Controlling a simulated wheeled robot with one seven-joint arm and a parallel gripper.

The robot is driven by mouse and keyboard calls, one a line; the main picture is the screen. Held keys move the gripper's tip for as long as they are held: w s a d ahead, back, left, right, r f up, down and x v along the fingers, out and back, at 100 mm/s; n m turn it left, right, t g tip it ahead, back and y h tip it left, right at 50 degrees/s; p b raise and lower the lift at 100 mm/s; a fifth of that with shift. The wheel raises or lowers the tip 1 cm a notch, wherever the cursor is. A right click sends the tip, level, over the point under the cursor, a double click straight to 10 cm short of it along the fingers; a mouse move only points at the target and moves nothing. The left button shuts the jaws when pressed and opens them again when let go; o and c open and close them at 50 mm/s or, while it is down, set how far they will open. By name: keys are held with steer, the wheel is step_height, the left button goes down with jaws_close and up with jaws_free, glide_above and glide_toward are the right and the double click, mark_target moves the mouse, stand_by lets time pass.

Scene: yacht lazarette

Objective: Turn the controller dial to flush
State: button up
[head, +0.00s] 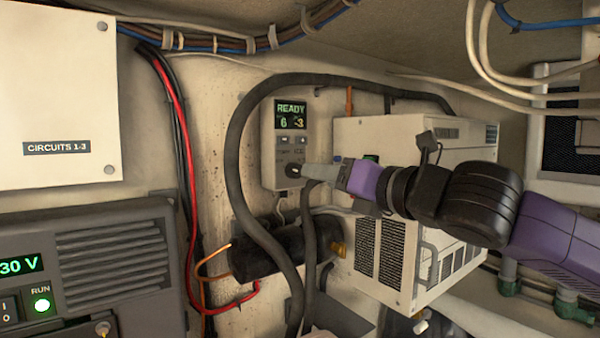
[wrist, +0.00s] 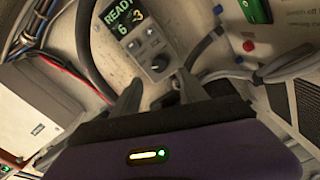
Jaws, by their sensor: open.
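The controller (head: 268,150) is a pale box on the back wall. Its green display (head: 291,115) reads READY with 6 and -3, and small buttons sit below it. The black dial (head: 293,170) is low on its face; it also shows in the wrist view (wrist: 159,64). The dial's exact setting is too small to read. My gripper (head: 309,171) reaches in from the right, with its fingertips close to the dial. In the wrist view my gripper (wrist: 158,90) has its two fingers apart, on either side below the dial, with nothing between them. Whether they touch it I cannot tell.
A thick dark hose (head: 237,150) loops around the controller. A white vented unit (head: 440,235) stands right, beneath my arm. A black cylinder (head: 270,250) is below. Red and black cables (head: 180,130), a circuits box (head: 60,90) and a grey unit (head: 110,260) are at left.

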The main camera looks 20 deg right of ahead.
mark_target(298, 172)
steer(key=p+x, duration=0.2)
steer(key=x, duration=0.4)
steer(key=shift+w+a+r+p, duration=0.1)
steer(key=shift+w+p, duration=0.2)
steer(key=shift+w+a, duration=0.2)
steer(key=shift+w, duration=0.35)
jaws_close()
